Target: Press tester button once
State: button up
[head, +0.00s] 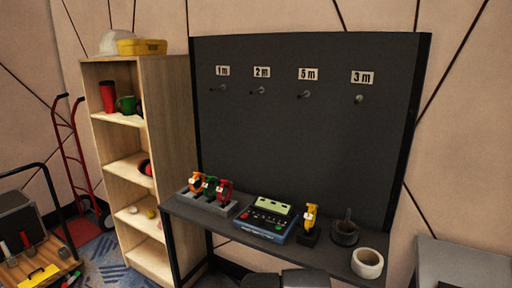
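The tester (264,220) lies on the dark bench below the black panel. It is a dark box on a blue base, with a pale display (273,206) at its upper edge. Small red and green spots show on its face; they are too small to tell which is the tester button. Nothing covers the tester. My gripper's fingers do not show. Dark rounded shapes at the bottom edge, in front of the bench, may be part of my own arm.
Orange, green and red coiled items stand in a grey holder (207,203) left of the tester. A yellow item (310,217) on a black stand, a dark cup (345,233) and a white roll (367,263) are right of it. Labelled pegs (307,94) line the panel (290,140). A wooden shelf (168,130) stands left.

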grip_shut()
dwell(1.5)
